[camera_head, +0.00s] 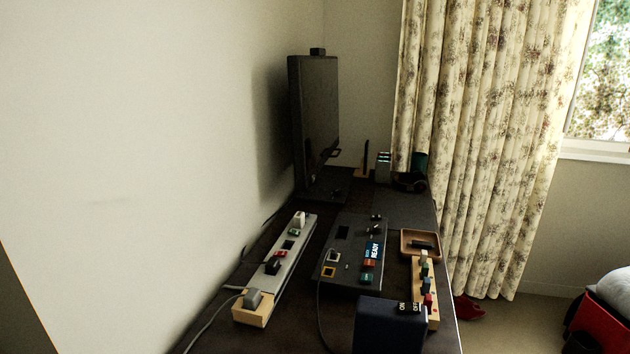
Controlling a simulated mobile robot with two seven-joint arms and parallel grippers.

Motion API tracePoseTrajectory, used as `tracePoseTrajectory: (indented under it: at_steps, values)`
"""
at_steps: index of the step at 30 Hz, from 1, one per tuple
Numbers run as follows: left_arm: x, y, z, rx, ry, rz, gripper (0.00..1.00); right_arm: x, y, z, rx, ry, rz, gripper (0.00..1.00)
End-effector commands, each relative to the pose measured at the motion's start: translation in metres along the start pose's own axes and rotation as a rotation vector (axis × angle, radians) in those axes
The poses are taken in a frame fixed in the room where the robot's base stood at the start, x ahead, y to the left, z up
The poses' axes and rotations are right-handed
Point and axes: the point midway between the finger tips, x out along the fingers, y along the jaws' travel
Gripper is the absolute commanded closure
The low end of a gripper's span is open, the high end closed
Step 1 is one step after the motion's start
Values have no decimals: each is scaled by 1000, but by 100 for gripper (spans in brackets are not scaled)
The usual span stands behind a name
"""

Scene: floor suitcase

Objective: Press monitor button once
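A dark monitor (316,118) stands upright at the far end of the dark desk (412,205), close to the left wall, seen nearly edge-on. A small dark box (317,51) sits on top of it. A small part (331,153) juts out near its lower edge; I cannot tell whether it is the monitor button. Neither of my grippers shows in the head view.
A long strip with plugs (296,247) lies along the desk's left side, with cables. A dark blue box (388,325) with ON and OFF labels stands at the front. A brown tray (405,252) and a wooden strip of coloured blocks (418,296) line the right edge. A curtain (480,130) hangs beyond.

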Motion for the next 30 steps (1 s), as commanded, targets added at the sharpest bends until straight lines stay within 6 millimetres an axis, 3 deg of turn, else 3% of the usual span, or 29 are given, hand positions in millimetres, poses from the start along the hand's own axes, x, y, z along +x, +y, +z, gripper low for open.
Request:
tracePoseTrajectory:
  at_steps: [3,30]
  values:
    - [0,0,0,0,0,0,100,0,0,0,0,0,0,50]
    - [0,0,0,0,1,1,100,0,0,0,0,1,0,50]
